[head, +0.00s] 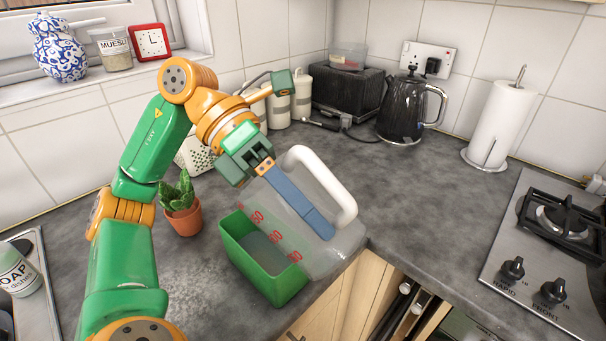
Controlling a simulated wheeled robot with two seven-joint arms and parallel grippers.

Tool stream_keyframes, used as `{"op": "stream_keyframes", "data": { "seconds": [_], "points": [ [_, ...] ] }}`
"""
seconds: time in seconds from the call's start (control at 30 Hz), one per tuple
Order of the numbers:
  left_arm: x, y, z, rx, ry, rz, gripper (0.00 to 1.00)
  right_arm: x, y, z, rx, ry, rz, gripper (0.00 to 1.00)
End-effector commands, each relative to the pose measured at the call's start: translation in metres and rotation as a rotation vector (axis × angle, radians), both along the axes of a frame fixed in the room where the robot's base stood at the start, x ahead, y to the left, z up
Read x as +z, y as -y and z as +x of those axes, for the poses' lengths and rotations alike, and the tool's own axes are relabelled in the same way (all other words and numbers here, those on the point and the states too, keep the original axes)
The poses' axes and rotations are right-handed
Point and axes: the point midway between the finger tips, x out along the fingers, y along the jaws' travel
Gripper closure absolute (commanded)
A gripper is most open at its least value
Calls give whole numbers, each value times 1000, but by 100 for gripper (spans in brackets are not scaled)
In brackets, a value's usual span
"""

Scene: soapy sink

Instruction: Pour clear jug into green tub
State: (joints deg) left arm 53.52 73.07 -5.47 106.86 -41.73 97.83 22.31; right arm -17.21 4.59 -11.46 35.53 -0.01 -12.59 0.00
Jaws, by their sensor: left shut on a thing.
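The clear jug (335,250) has a white handle (328,184), red volume marks and a blue strip on its side. It is tilted, with its marked side leaning over the green tub. The green tub (284,289) is an open rectangular box on the grey worktop near its front edge. My left gripper (264,168) is shut on the jug at its upper left, above and behind the tub. The jug hides part of the tub's right side, and I cannot tell whether anything is flowing. My right gripper is not in view.
A potted plant (182,208) stands close left of the tub. A black kettle (402,108), paper roll (495,125) and gas hob (550,250) are to the right. A soap bottle (18,270) is at the sink, far left. The worktop right of the jug is clear.

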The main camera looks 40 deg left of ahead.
Motion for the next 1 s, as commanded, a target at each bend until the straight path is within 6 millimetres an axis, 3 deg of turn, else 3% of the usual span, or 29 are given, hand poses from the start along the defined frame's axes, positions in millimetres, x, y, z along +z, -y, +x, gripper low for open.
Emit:
{"op": "stream_keyframes", "data": {
  "seconds": [0.03,0.3,0.77,1.0],
  "points": [
    [11,1,0,-3,-2,33,100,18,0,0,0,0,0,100],
    [14,7,0,-4,-12,223,100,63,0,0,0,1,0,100],
    [6,6,0,-6,-38,580,100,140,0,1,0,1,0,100],
    [-16,-10,-1,-9,-56,902,100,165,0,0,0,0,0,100]
  ]
}}
